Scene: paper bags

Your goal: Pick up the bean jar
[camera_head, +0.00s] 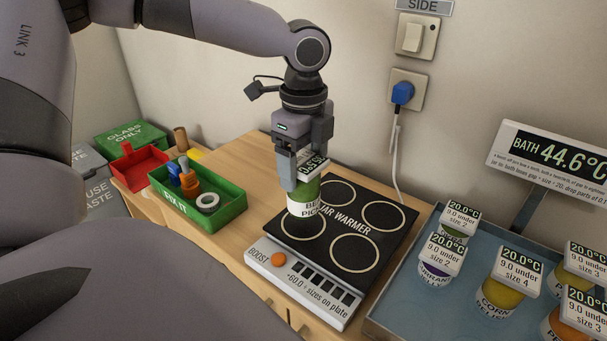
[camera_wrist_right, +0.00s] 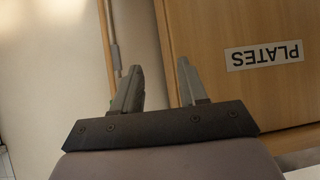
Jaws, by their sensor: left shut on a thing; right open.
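The bean jar (camera_head: 304,199) is a green jar with a white label that reads partly "BE... PIC..." and a display tag on its top. My left gripper (camera_head: 299,180) is shut on it from above, and the fingers hide part of the jar. The jar is over the left part of the black jar warmer (camera_head: 346,222); I cannot tell whether it touches the plate. My right gripper (camera_wrist_right: 158,90) shows in the right wrist view, open and empty, facing a wooden cupboard.
Several tagged jars, such as a corn jar (camera_head: 497,297), stand in a blue-grey tray (camera_head: 380,318) at right. A green "FIX IT" box (camera_head: 214,221) and a red box (camera_head: 140,171) are at left. A bath display (camera_head: 548,158) stands behind the tray.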

